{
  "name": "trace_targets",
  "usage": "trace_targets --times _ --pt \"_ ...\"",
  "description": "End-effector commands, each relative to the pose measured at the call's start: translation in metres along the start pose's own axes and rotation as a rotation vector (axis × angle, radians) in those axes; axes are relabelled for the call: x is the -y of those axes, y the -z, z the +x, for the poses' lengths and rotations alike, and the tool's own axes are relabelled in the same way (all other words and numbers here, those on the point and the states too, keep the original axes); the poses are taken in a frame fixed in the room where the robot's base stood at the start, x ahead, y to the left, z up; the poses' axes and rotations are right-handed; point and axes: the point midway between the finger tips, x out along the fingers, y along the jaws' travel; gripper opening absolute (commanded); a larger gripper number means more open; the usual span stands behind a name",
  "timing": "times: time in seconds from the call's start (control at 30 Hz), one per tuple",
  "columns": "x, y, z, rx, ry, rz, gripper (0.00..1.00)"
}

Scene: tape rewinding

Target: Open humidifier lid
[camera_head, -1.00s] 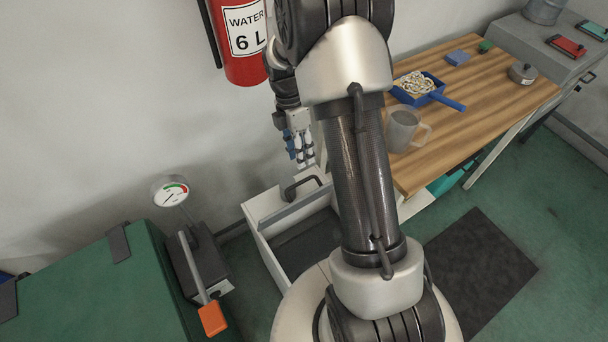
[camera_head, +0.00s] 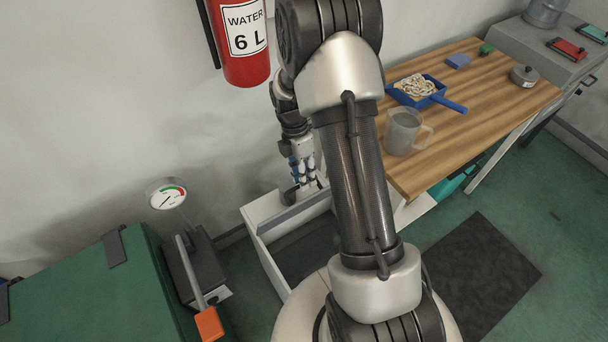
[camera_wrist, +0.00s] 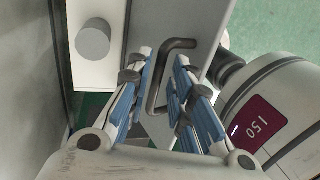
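The humidifier appears to be the white box (camera_head: 256,212) on the floor by the wall, with a dark recess (camera_head: 305,248) open at its front. A dark bent handle (camera_wrist: 165,72) stands on its white top panel; in the head view part of the handle (camera_head: 290,196) shows beside my fingers. My gripper (camera_head: 306,180) points down at the handle. In the wrist view my gripper (camera_wrist: 164,58) is open, with blue-padded fingers on either side of the handle. A gap shows between the fingers and the bar. My arm hides the box's right part.
A fire extinguisher (camera_head: 240,45) hangs on the wall above. A green cabinet (camera_head: 90,295), a gauge (camera_head: 167,194) and an orange-tipped lever (camera_head: 208,322) stand at left. A wooden table (camera_head: 440,135) with a clear jug (camera_head: 404,131) and blue dustpan (camera_head: 418,88) is at right.

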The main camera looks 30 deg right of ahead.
Motion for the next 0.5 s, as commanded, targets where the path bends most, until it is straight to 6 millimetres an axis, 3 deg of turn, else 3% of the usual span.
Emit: trace_targets --times 0.27,0.5 --pt "-0.0001 0.0000 -0.0003 0.000 0.000 0.000 0.00" --pt "-0.0002 0.0000 -0.0003 0.000 0.000 0.000 0.00"
